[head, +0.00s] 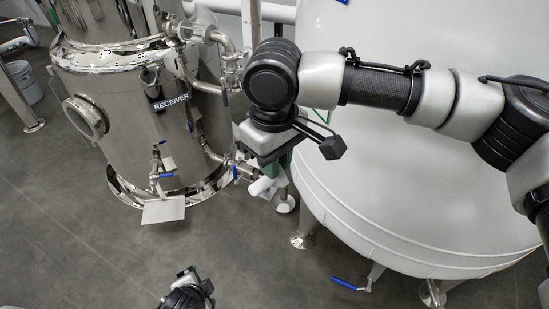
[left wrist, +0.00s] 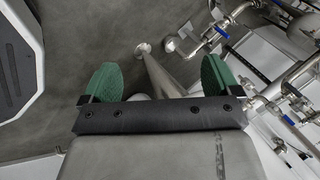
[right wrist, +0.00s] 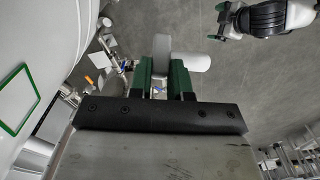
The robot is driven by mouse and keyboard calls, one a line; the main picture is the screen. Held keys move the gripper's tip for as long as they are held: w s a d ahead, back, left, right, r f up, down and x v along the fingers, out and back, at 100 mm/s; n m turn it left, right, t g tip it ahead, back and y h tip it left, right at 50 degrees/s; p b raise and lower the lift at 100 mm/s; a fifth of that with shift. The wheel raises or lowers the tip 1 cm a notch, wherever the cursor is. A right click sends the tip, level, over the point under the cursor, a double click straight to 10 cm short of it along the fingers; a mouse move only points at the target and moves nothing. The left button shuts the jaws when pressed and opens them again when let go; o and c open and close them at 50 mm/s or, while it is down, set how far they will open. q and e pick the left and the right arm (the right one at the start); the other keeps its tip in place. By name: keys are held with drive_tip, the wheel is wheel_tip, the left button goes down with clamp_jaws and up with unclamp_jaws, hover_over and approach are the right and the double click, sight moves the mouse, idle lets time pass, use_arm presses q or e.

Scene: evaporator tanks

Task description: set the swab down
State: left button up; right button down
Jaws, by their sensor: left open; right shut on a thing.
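My right gripper (head: 275,168) hangs in front of the steel receiver tank (head: 130,115), beside the big white tank. It is shut on a pale thing, probably the swab (head: 263,186), which shows white below the fingers. In the right wrist view, the green fingers (right wrist: 161,75) are closed on the swab (right wrist: 190,61), a grey flat part with a white cylinder sticking out to the right. My left gripper (head: 192,277) is low at the bottom edge of the head view. In the left wrist view, its green fingers (left wrist: 158,80) are wide apart with nothing between them.
A small flat light plate (head: 163,210) sticks out low at the receiver's front, near blue-handled valves (head: 158,165). The white tank (head: 400,180) fills the right, with a blue-handled valve (head: 347,284) beneath. A bucket (head: 25,82) stands far left. Grey floor (head: 60,230) is clear at left.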

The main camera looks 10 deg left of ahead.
drive_tip(key=s+d+f+m, duration=0.2)
drive_tip(key=d+m, duration=0.3)
drive_tip(key=d, duration=0.7)
drive_tip(key=s+d+f+m, duration=0.2)
drive_tip(key=d+m, duration=0.3)
drive_tip(key=d, duration=0.7)
use_arm(q)
drive_tip(key=s+d+f+n+g+h+p, duration=0.2)
drive_tip(key=s+f+n+g+p, duration=0.3)
drive_tip(key=s+f+n+p, duration=0.5)
use_arm(e)
wheel_tip(320, 180, up, 14)
drive_tip(key=w+p, duration=0.2)
drive_tip(key=p, duration=0.6)
use_arm(q)
drive_tip(key=s+a+f+m, duration=0.2)
drive_tip(key=s, duration=1.2)
drive_tip(key=shift+a+g, duration=0.3)
drive_tip(key=shift+a, duration=0.1)
use_arm(e)
drive_tip(key=s+f, duration=0.3)
drive_tip(key=f, duration=0.2)
drive_tip(key=shift+s, duration=0.2)
use_arm(q)
drive_tip(key=shift+w, duration=0.1)
use_arm(e)
drive_tip(key=shift+s+a+f, duration=0.1)
drive_tip(key=shift+f, duration=0.05)
